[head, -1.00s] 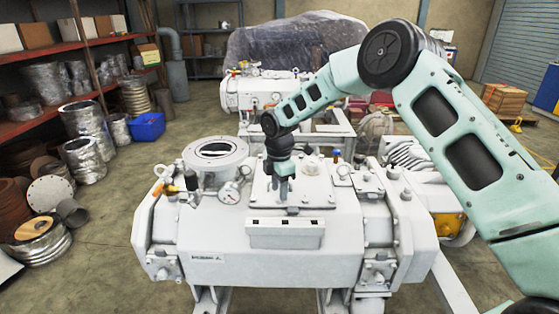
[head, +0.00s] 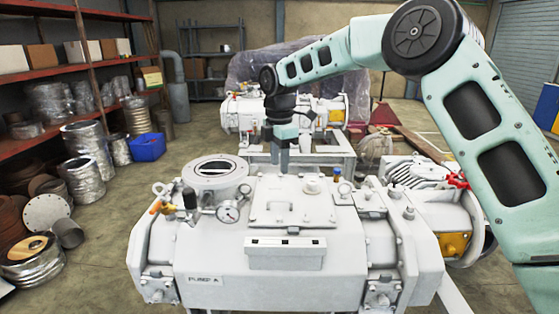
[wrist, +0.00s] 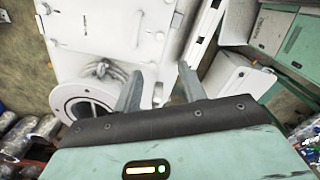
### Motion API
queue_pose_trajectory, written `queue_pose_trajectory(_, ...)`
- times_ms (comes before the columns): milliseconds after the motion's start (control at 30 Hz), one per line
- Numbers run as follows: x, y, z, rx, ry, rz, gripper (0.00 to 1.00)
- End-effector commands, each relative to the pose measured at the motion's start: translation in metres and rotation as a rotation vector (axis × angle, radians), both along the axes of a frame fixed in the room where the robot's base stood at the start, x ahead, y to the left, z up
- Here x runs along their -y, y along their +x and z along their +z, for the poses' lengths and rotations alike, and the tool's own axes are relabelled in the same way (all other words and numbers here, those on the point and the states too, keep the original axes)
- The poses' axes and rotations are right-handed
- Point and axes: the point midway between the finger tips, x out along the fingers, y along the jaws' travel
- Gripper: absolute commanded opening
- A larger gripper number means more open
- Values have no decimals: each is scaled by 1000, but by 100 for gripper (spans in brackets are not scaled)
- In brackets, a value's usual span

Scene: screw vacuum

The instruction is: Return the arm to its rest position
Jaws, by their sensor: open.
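My gripper (head: 280,162) hangs pointing down above the white pump's top, in the middle of the head view. Its two grey fingers are apart and nothing is between them; they also show in the wrist view (wrist: 160,88). The white vacuum pump (head: 285,262) stands below it, with a square cover plate (head: 292,200) on top. My gripper is clear of the plate. My arm is bent high at the right and reaches across to the gripper.
A round flanged port (head: 215,172) and a dial gauge (head: 229,211) stand up from the pump's left side. A second white machine (head: 250,112) stands behind. Shelves (head: 70,80) and a blue bin (head: 148,147) are at the left. Floor between is bare.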

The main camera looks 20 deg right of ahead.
Motion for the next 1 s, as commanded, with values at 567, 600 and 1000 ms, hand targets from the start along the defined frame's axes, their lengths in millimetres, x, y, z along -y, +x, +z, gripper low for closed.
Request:
queue_pose_trajectory(567,-98,-161,18,-14,38,-313,41)
queue_pose_trajectory(600,-104,-186,18,-16,41,-368,41)
queue_pose_trajectory(1000,-78,-395,-16,-28,47,-946,41)
